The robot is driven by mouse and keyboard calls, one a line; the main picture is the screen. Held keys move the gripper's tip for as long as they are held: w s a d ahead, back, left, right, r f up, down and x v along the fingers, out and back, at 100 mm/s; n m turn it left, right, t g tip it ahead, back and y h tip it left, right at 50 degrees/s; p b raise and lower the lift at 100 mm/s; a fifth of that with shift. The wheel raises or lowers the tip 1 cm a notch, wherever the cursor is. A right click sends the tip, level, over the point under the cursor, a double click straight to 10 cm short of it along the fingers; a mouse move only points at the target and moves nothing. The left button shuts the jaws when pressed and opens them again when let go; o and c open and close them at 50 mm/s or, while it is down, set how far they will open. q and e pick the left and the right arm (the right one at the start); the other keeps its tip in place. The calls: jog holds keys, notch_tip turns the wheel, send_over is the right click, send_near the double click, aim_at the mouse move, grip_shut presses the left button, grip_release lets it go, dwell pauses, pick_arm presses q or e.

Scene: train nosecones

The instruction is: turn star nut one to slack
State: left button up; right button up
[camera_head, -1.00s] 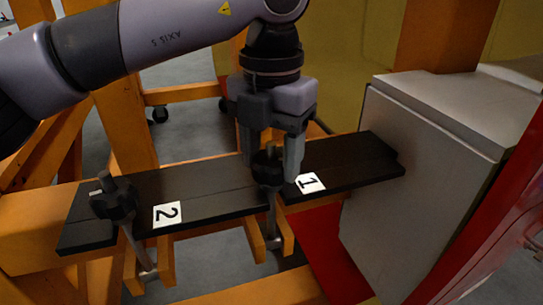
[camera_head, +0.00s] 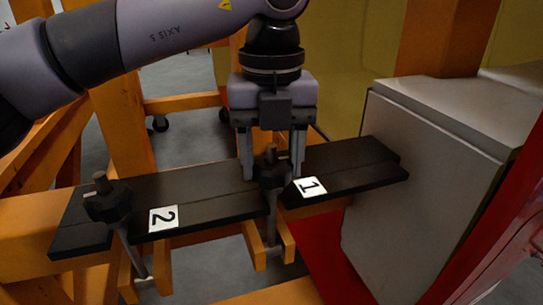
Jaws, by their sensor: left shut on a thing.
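Star nut one (camera_head: 270,174) is a dark knob on a threaded rod, at the black bar beside the white label "1" (camera_head: 310,187). My left gripper (camera_head: 271,172) points down from above, with one finger on each side of this nut, and is shut on it. The fingers partly flank the nut, and its far side is hidden. Star nut two (camera_head: 107,203) is a similar dark knob on a tilted rod at the left, by the label "2" (camera_head: 163,218). My right gripper is not in view.
The black bar (camera_head: 205,195) lies across an orange frame (camera_head: 125,120). Orange uprights stand behind my left arm.

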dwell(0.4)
pick_arm(q)
jog(key=o, duration=1.1)
jog(key=shift+c, duration=0.2)
jog(key=shift+r, duration=0.1)
notch_tip(320, 180, up, 6)
jog(key=shift+f+p, duration=0.1)
jog(key=shift+p, duration=0.35)
jog(key=shift+r, duration=0.65)
